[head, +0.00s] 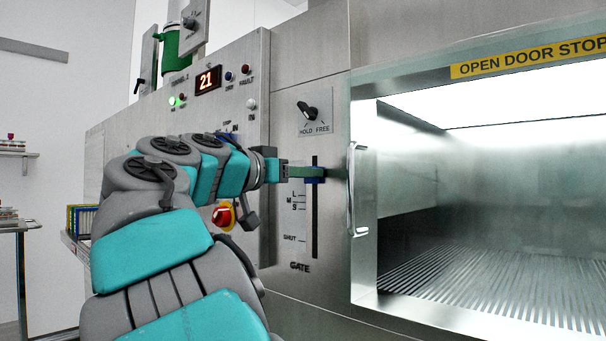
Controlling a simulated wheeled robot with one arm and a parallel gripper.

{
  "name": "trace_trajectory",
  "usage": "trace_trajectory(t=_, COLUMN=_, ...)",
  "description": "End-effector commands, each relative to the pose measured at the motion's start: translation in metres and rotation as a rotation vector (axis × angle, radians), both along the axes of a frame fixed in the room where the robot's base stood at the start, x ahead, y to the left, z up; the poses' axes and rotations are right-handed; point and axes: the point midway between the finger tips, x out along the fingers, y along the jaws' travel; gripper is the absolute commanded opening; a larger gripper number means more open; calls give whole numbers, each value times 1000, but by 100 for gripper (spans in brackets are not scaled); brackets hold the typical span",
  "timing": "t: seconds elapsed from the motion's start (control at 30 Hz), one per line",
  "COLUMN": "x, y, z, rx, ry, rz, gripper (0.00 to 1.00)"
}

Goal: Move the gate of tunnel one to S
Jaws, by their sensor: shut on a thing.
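The gate control is a vertical slot (315,225) in the steel panel, above the word GATE. Its scale (294,215) on the left reads L, M, S and SHUT from top to bottom. My gripper (316,171) reaches in from the left and is shut on this handle. Its fingers hide part of the handle. The S mark is lower down the scale, between M and SHUT.
A door with a vertical bar handle (353,190) is close to the right of the slot. The lit tunnel chamber (470,200) is beyond it. A HOLD/FREE knob (309,110) is above the slot. A red stop button (223,215) is left, beside my arm.

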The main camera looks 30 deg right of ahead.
Motion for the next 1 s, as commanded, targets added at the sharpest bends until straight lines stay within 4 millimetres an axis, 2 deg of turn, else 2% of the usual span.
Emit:
trace_trajectory(t=0.03, x=0, y=-1, z=-13, rx=1, ry=0, rz=-3, gripper=0)
trace_trajectory(t=0.1, x=-1, y=-1, z=-24, rx=-1, ry=0, rz=-3, gripper=0)
trace_trajectory(t=0.4, x=-1, y=0, z=-63, rx=-1, ry=-1, rz=-1, gripper=0)
trace_trajectory(t=0.57, x=0, y=0, z=-70, rx=0, ry=-1, rz=0, gripper=0)
trace_trajectory(t=0.9, x=0, y=1, z=-69, rx=-1, ry=0, rz=1, gripper=0)
trace_trajectory(t=0.93, x=0, y=1, z=-69, rx=-1, ry=0, rz=1, gripper=40)
trace_trajectory(t=1.0, x=0, y=1, z=-69, rx=-1, ry=0, rz=1, gripper=48)
